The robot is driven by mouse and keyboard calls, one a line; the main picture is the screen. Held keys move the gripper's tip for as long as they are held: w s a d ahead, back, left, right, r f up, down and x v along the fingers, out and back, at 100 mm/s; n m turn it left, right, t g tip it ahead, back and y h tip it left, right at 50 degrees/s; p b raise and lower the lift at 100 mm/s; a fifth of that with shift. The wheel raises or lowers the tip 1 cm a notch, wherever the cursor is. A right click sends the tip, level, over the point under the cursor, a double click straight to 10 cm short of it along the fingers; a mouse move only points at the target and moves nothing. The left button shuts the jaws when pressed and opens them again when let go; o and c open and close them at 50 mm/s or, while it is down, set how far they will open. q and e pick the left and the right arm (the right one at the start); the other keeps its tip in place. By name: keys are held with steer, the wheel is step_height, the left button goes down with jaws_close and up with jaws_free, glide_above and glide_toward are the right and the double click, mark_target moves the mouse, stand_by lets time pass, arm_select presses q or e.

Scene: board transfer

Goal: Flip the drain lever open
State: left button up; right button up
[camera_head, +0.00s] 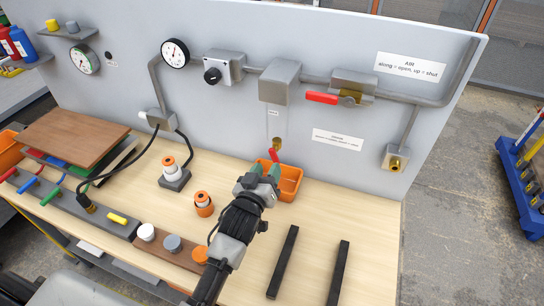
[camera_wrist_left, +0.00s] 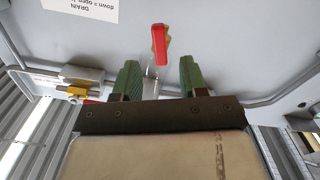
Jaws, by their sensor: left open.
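The small red drain lever (camera_head: 274,155) sits at the brass drain valve (camera_head: 277,144), at the bottom of a thin pipe on the grey panel. Its exact angle is hard to tell. My left gripper (camera_head: 266,171) is open and empty, with its green fingertips just below and in front of the lever in the head view. In the left wrist view the lever (camera_wrist_left: 159,45) shows beyond the gap between the open fingers (camera_wrist_left: 160,75); I cannot tell whether they touch it. A drain label (camera_head: 338,139) is to the right of the valve. My right gripper is out of view.
An orange bin (camera_head: 291,183) stands on the bench under the valve, behind my gripper. A larger red-handled air valve (camera_head: 322,97) is above right. The bench's right front is otherwise clear.

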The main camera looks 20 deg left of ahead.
mark_target(273, 158)
arm_select(q)
steer(key=w, duration=0.4)
steer(key=shift+w+d+p, duration=0.1)
steer(key=shift+p, duration=0.2)
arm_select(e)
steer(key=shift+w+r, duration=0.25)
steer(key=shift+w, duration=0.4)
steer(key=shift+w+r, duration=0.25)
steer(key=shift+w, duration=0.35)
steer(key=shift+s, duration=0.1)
arm_select(q)
steer(key=shift+c, duration=0.3)
jaws_close()
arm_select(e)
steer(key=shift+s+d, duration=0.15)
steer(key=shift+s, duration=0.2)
